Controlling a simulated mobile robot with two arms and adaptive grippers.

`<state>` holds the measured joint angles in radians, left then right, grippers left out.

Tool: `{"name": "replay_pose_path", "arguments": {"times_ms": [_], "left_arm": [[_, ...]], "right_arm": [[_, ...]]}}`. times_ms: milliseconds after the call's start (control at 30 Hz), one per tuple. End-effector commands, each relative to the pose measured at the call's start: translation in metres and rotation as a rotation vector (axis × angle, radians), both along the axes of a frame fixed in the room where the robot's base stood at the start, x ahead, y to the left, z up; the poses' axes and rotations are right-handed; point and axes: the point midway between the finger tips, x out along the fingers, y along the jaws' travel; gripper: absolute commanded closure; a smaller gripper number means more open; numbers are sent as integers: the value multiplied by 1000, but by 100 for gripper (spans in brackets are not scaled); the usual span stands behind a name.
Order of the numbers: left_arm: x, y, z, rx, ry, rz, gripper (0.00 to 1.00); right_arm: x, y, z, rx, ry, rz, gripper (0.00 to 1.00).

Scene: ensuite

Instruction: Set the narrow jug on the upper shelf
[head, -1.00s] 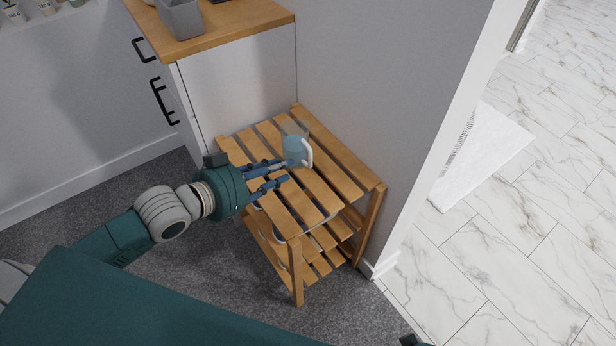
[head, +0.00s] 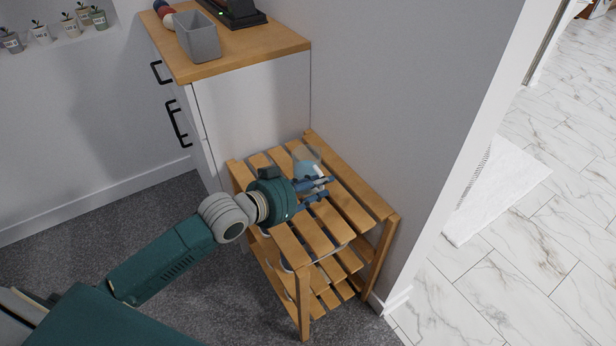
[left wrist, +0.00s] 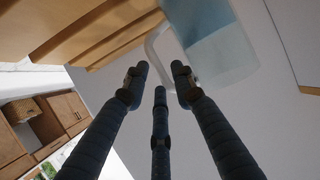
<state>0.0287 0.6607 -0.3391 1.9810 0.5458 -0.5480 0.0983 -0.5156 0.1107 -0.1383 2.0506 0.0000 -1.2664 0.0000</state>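A translucent blue jug (head: 308,170) with a pale handle stands on the top slats of the wooden shelf rack (head: 377,203). Whether it is the narrow one I cannot tell. My left gripper (head: 329,188) is over the top slats, just in front of the jug, and partly hides it. In the left wrist view, the jug (left wrist: 222,48) and its looped handle lie beyond the fingertips (left wrist: 160,80). The three fingers are spread, with nothing visibly held between them. My right gripper is out of view.
Pale rounded objects (head: 286,264) show partly under the top slats. A white cabinet (head: 256,103) with a wooden top stands behind the rack, bearing a grey bin (head: 198,40). A grey wall (head: 400,100) closes the right side. Carpet (head: 100,220) lies open at left.

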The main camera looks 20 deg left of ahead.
Motion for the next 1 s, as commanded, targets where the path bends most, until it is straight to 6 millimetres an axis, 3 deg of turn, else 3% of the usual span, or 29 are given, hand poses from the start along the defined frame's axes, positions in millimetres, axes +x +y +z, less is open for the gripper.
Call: {"name": "replay_pose_path", "arguments": {"times_ms": [233,367,400,1000], "left_arm": [[2,-1,0,1,0,0,74],[2,-1,0,1,0,0,98],[2,-1,0,1,0,0,100],[3,-1,7,1,-6,0,100]], "right_arm": [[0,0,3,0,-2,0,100],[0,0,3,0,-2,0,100],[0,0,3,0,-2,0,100],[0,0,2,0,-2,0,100]]}}
